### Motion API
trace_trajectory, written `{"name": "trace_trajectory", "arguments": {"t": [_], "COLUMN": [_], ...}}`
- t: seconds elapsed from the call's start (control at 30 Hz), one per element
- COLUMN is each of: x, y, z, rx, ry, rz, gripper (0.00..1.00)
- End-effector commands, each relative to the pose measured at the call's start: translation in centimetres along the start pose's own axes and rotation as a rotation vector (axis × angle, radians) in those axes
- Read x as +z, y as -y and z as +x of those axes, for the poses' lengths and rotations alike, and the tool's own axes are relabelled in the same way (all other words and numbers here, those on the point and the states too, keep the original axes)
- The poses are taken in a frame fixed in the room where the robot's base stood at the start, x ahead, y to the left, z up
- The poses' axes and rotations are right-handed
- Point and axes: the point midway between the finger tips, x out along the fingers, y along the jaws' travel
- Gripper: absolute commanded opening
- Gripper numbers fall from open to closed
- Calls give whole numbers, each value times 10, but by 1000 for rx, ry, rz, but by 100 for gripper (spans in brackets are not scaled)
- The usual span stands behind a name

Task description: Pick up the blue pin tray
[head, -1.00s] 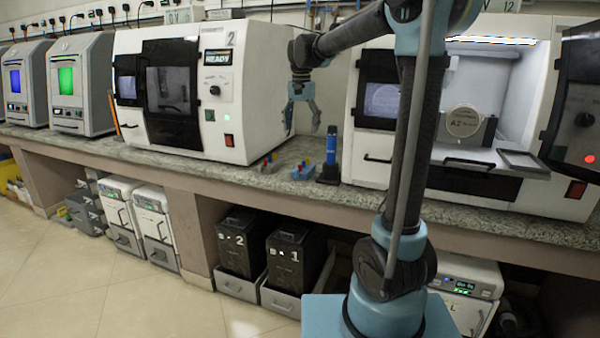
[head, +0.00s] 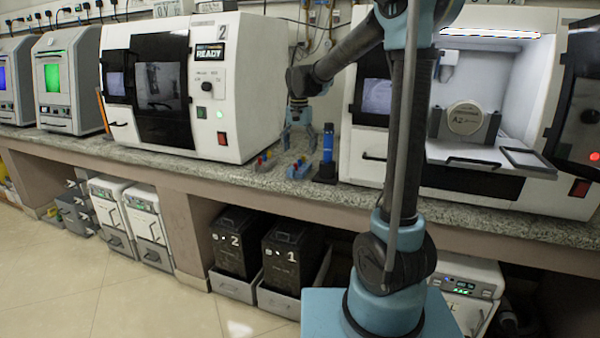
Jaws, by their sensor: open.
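The blue pin tray (head: 298,171) sits on the speckled counter between the two white machines, with small coloured pins standing in it. Beside it on the left is a second, greyer pin tray (head: 262,163), also with coloured pins. My gripper (head: 298,143) points down, open and empty, above the blue tray. A gap seems to show between the fingertips and the tray, though its size is hard to judge from this far view.
A blue cylindrical tool in a black stand (head: 326,172) is close to the right of the blue tray. A closed white machine (head: 245,90) stands left. An open white machine (head: 350,150) stands right. The counter front (head: 262,180) is clear.

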Motion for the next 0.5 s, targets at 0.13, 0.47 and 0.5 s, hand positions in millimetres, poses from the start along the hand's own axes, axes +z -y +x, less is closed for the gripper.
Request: {"name": "trace_trajectory", "arguments": {"t": [0.13, 0.47, 0.5], "x": [0, 0, -1], "y": [0, 0, 0], "z": [15, 40, 46], "rx": [0, 0, 0], "ry": [0, 0, 0], "rz": [0, 0, 0], "gripper": [77, 77, 77]}}
